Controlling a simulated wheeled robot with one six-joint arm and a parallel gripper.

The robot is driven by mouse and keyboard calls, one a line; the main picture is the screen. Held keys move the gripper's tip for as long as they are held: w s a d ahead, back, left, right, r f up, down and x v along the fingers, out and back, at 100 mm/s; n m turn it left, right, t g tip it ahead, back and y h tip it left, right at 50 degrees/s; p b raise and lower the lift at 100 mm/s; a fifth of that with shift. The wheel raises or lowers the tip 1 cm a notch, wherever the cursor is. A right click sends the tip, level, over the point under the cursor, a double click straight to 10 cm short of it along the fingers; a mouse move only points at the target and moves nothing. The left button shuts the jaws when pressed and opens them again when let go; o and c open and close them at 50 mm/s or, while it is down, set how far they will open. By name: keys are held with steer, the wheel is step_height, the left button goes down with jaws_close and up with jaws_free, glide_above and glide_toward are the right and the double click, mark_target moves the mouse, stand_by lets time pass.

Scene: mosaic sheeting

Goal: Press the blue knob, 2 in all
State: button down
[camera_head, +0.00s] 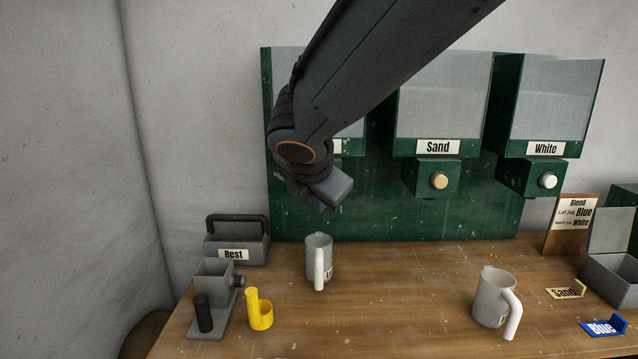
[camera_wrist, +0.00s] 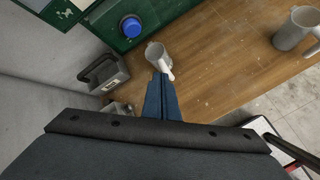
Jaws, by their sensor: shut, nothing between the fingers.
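The blue knob (camera_wrist: 131,27) sits on a green dispenser box in the wrist view. In the head view my arm hides it and most of its dispenser, the left one of three. My gripper (camera_wrist: 161,78) is shut and empty, with its fingertips a little below the knob in the wrist view and apart from it. In the head view my gripper (camera_head: 335,190) hangs in front of the left dispenser. A grey jug (camera_head: 318,257) with a white handle stands on the table below; it also shows beyond my fingertips in the wrist view (camera_wrist: 155,55).
Dispensers labelled Sand (camera_head: 438,147) and White (camera_head: 545,148) stand to the right. A second grey jug (camera_head: 490,298) stands at the right. A grey Rest box (camera_head: 236,245), a grey clamp (camera_head: 213,285) and a yellow holder (camera_head: 262,315) are at the left. The table's middle is clear.

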steer(key=w+p, duration=0.1)
steer(key=w, duration=0.7)
steer(key=shift+w+d, duration=0.15)
steer(key=shift+w, duration=0.25)
steer(key=shift+w, duration=0.15)
stand_by(1.7)
steer(key=shift+w, duration=0.25)
steer(key=shift+w+p, duration=0.5)
steer(key=shift+w, duration=0.45)
stand_by(1.2)
steer(key=shift+s, duration=1.35)
steer(key=shift+s+b, duration=0.55)
steer(key=shift+s, duration=2)
